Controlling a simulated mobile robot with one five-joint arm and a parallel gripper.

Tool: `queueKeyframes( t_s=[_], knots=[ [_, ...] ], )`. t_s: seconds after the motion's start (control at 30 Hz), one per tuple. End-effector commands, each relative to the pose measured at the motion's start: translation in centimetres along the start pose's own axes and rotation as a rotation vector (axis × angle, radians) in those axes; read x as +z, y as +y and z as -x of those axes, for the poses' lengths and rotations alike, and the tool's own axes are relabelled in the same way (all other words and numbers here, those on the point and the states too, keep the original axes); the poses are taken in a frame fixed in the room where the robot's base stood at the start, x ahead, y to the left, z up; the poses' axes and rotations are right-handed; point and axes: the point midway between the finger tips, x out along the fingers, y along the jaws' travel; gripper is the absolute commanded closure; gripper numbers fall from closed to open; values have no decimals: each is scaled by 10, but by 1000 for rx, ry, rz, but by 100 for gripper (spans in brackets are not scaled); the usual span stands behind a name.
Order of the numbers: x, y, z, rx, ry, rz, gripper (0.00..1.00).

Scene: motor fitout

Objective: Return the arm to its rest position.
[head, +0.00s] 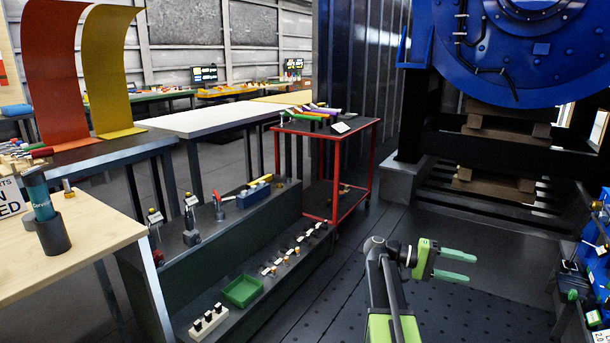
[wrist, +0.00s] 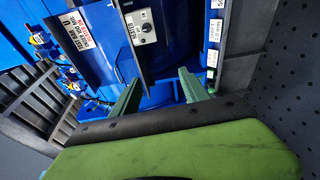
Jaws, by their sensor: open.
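My gripper (head: 455,266) is at the lower right of the head view, at the end of my raised arm. Its two green fingers point right and stand apart with nothing between them. In the wrist view my gripper (wrist: 158,90) shows as two green fingers, also spread and empty. No object is held.
A red-framed cart (head: 331,196) and a dark stepped bench with a green tray (head: 243,291) stand to the left. A big blue motor housing (head: 500,55) is behind. The floor around my arm is clear.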

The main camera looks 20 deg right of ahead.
Motion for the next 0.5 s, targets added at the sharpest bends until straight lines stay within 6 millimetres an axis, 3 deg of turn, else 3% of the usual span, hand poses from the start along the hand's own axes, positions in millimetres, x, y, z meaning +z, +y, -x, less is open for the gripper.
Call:
queueKeyframes(
  t_s=[0.03, 0.2, 0.3, 0.5],
  knots=[
    [11, -20, 43, -72, 79, 23, 47],
    [49, -105, 159, -395, 295, 147, 47],
    [84, -153, 220, -600, 394, 235, 47],
    [157, -218, 310, -959, 501, 388, 47]
  ],
)
